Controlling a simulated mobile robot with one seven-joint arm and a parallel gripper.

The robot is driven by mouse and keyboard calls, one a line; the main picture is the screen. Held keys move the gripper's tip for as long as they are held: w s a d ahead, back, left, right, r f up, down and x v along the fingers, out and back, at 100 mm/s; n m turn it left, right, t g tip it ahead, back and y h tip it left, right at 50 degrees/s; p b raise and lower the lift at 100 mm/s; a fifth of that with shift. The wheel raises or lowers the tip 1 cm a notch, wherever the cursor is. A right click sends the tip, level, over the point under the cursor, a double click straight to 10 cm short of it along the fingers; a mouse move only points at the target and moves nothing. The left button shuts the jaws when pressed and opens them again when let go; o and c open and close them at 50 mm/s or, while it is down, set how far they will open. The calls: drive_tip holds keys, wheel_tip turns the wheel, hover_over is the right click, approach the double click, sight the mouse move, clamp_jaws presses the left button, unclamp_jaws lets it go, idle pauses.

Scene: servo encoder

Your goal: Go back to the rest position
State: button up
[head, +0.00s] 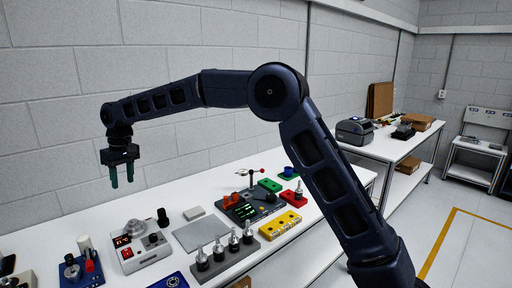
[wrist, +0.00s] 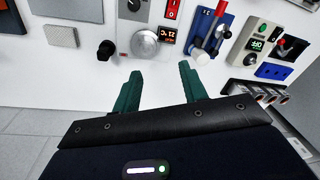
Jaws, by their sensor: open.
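My gripper (head: 122,168) hangs from the arm at the left of the head view, well above the white bench (head: 310,262) and pointing down. Its two green fingers stand apart with nothing between them. In the wrist view the gripper (wrist: 160,75) is also open and empty. A white device with a silver knob and red display (head: 140,246) sits on the bench below it; its knob (wrist: 144,44) shows just beyond the fingertips in the wrist view.
The bench holds a grey plate (head: 201,233), a grey holder with several metal-topped parts (head: 225,258), a yellow block (head: 281,224) and a blue device (wrist: 210,32). The block wall (head: 45,120) stands behind. A second table with a printer (head: 354,131) is at the right.

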drive_tip(key=w+d+r+m+t, duration=0.1)
drive_tip(key=w+d+r, duration=0.25)
drive_tip(key=d, duration=0.35)
drive_tip(key=w+d+r+m, duration=0.15)
drive_tip(key=w+d, duration=0.25)
drive_tip(key=d, duration=0.4)
drive_tip(key=w+d+r+m+t, duration=0.1)
drive_tip(key=w+d+r, duration=0.25)
drive_tip(key=d, duration=0.35)
drive_tip(key=w+d+r+m+t, duration=0.1)
drive_tip(key=d+r, duration=0.1)
drive_tip(key=d, duration=0.9)
drive_tip(key=w+d+r+m, duration=0.1)
drive_tip(key=w+d+m, duration=0.1)
drive_tip(key=d, duration=1)
drive_tip(key=s+d+f+m+t, duration=0.1)
drive_tip(key=s+d+m, duration=0.15)
drive_tip(key=d, duration=0.75)
drive_tip(key=s+d+m, duration=0.1)
drive_tip(key=s+d, duration=0.3)
drive_tip(key=d, duration=0.5)
drive_tip(key=s+d+f+m, duration=0.2)
drive_tip(key=s+d+f, duration=0.2)
drive_tip(key=s+d, duration=0.2)
drive_tip(key=s+d+f+m+t+h, duration=0.1)
drive_tip(key=s+d+f, duration=0.2)
drive_tip(key=s+d, duration=0.3)
drive_tip(key=shift+s+d+f+m, duration=0.15)
drive_tip(key=shift+d+f+m, duration=0.25)
drive_tip(key=shift+d, duration=0.35)
